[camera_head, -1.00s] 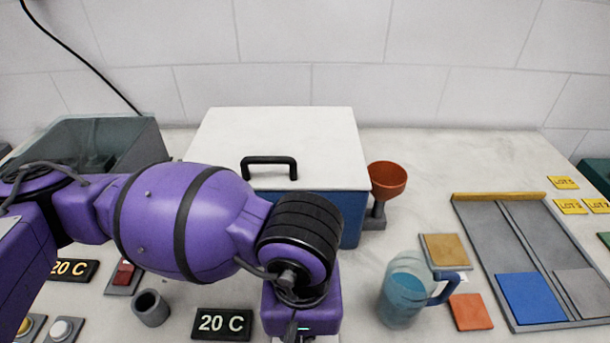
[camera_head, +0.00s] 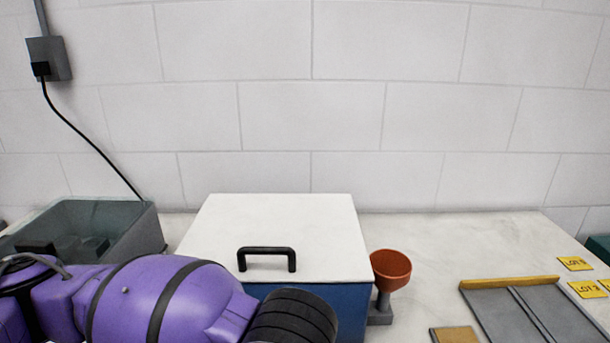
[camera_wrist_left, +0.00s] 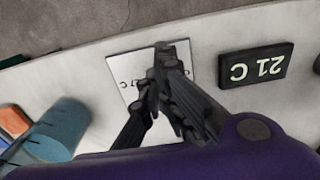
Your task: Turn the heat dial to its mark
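The white dial plate (camera_wrist_left: 126,72) with small C markings lies on the bench in the left wrist view. My left gripper (camera_wrist_left: 160,85) points down at it, its dark fingers drawn together over the plate. They look closed on the dark heat dial (camera_wrist_left: 165,52), which they mostly hide. The dial's pointer and mark cannot be made out. In the head view only my purple left arm shows, not the gripper. My right gripper is in neither view.
A teal jug (camera_wrist_left: 58,130) stands near the plate. Behind my arm is a blue box with a white lid (camera_head: 275,222) and black handle. An orange funnel (camera_head: 390,268) stands right of it, a grey tray (camera_head: 525,315) farther right, a clear tank (camera_head: 125,238) left.

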